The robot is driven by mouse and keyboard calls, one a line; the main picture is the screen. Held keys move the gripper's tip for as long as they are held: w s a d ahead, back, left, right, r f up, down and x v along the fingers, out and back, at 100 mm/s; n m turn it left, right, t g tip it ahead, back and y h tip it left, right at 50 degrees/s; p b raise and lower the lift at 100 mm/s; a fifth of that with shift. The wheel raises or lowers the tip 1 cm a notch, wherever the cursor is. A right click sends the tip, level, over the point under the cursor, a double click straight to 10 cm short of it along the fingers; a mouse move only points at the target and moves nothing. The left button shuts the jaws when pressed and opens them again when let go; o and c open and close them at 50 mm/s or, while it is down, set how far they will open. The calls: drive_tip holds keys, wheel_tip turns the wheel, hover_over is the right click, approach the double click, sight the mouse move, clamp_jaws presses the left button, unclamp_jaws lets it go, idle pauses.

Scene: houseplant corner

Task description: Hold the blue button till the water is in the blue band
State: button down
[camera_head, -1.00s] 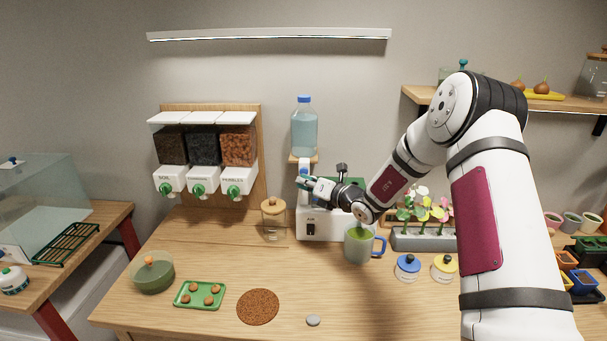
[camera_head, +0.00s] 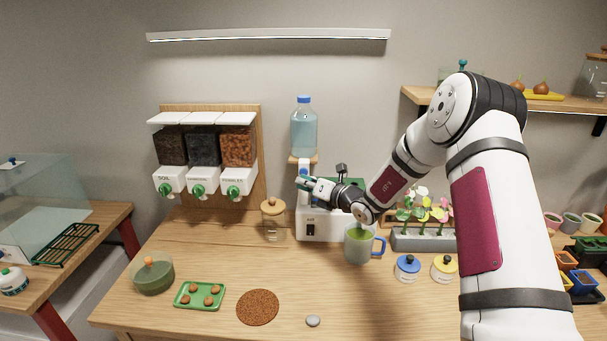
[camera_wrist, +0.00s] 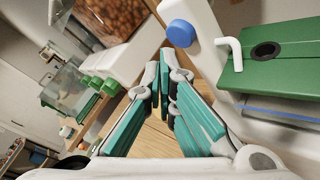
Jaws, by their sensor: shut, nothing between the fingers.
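The blue button (camera_wrist: 181,33) is a round knob on a white upright panel (camera_wrist: 207,50) in the wrist view. In the head view my gripper (camera_head: 302,182) is in front of the white dispenser stand, below an upright bottle (camera_head: 304,134) of pale blue water with a blue cap. A translucent green mug (camera_head: 358,246) with a blue handle stands on the table. I cannot make out a blue band.
A white machine (camera_head: 318,228) with a switch stands behind the mug. A green box with a white lever (camera_wrist: 285,55) is right of the button. Hoppers (camera_head: 203,150) hang at left. A lidded jar (camera_head: 273,220), green tray (camera_head: 200,296) and brown mat (camera_head: 258,307) are on the table.

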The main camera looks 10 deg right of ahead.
drive_tip(key=shift+w, duration=0.1)
drive_tip(key=shift+w+d+b, duration=0.15)
drive_tip(key=shift+w+b, duration=0.15)
drive_tip(key=shift+w, duration=0.05)
drive_tip(key=shift+w+d+b, duration=0.15)
drive_tip(key=shift+w+b, duration=0.15)
drive_tip(key=shift+w, duration=0.15)
idle(7.1)
